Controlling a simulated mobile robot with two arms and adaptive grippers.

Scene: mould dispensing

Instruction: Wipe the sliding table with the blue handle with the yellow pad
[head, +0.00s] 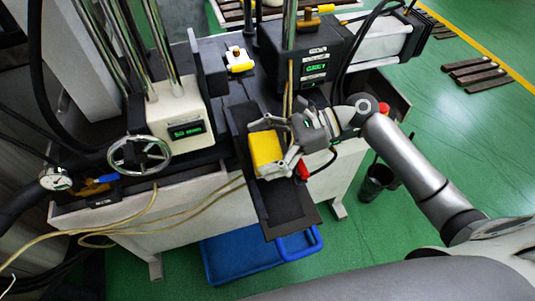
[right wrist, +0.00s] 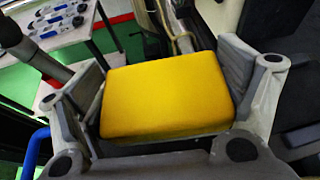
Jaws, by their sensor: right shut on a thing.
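My right gripper (head: 268,150) is shut on the yellow pad (head: 266,147), a thick block held by its two sides. The pad also fills the middle of the right wrist view (right wrist: 165,95), between both fingers. In the head view it is over the dark, long sliding table (head: 290,208), which juts toward the front. I cannot tell whether the pad touches the table's surface. A blue handle (head: 103,181) shows at the left, near the gauge; no blue handle is clearly visible on the dark table. My left gripper is not in view.
A machine block with a handwheel (head: 140,155) stands left of the table, and a dark box with a green display (head: 314,68) stands behind it. Loose cables (head: 130,222) hang at the left.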

